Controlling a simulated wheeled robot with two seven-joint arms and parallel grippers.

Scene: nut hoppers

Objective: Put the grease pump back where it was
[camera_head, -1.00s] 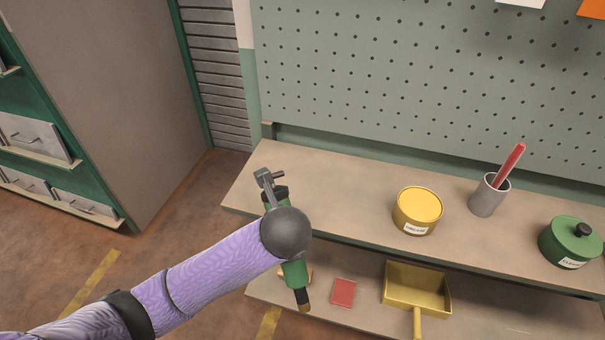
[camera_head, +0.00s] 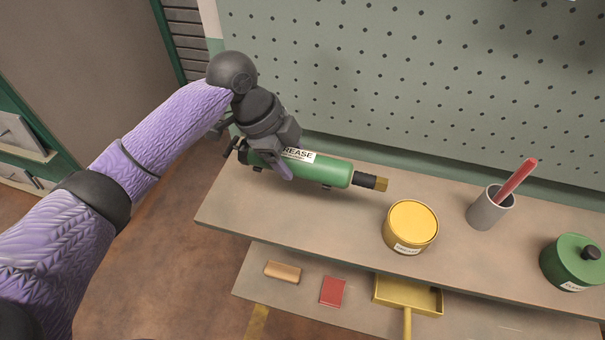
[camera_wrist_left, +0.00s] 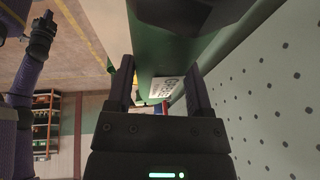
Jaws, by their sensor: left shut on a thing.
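The grease pump (camera_head: 325,171) is a green cylinder with a white GREASE label and a black and brass nozzle pointing right. In the head view it lies roughly level over the back left of the upper shelf, close to the pegboard. I cannot tell whether it touches the shelf. My left gripper (camera_head: 284,163) is shut on the pump near its label and covers part of its left end. In the left wrist view the pump's green body (camera_wrist_left: 165,65) shows between the two dark fingers (camera_wrist_left: 158,95). My right gripper is not in the head view.
The upper shelf (camera_head: 330,222) also holds a yellow tin (camera_head: 411,224), a grey cup (camera_head: 488,208) with a red stick, and a green lidded pot (camera_head: 570,262). The pegboard (camera_head: 400,90) stands behind. The lower shelf holds a tan block (camera_head: 283,272), a red block (camera_head: 332,291) and a yellow dustpan (camera_head: 408,296).

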